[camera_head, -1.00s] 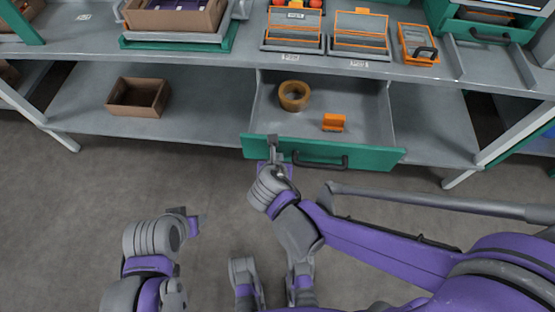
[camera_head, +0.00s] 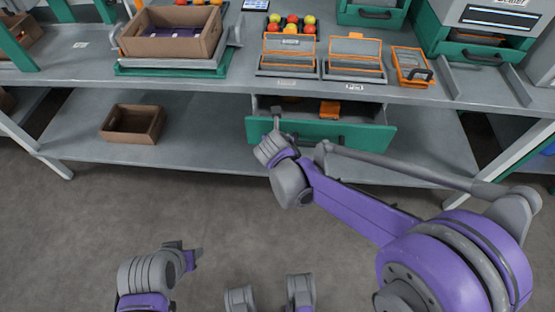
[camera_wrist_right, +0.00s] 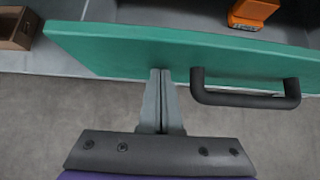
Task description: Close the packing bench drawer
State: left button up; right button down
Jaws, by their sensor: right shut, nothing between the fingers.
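The packing bench drawer has a green front (camera_head: 350,131) and is still partly pulled out below the worktop. Its dark handle shows in the right wrist view (camera_wrist_right: 245,97). My right gripper (camera_head: 276,112) is shut and empty, with its fingertips at the drawer front, left of the handle. In the right wrist view the closed fingertips (camera_wrist_right: 160,72) meet the lower part of the green front; I cannot tell how firmly they touch. An orange object (camera_head: 330,108) lies inside the drawer. My left gripper (camera_head: 193,257) is low at the left, away from the bench, and its finger opening is unclear.
An open cardboard box (camera_head: 132,124) stands on the lower shelf (camera_head: 80,125). The floor in front is clear.

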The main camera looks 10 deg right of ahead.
jog(key=w+d, duration=0.1)
jog(key=w, duration=0.6)
jog(key=w+d+b, duration=0.1)
jog(key=w, duration=0.3)
jog(key=shift+w+d, duration=0.15)
jog(key=shift+d, duration=0.2)
jog(key=shift+w, duration=0.1)
jog(key=shift+r, duration=0.15)
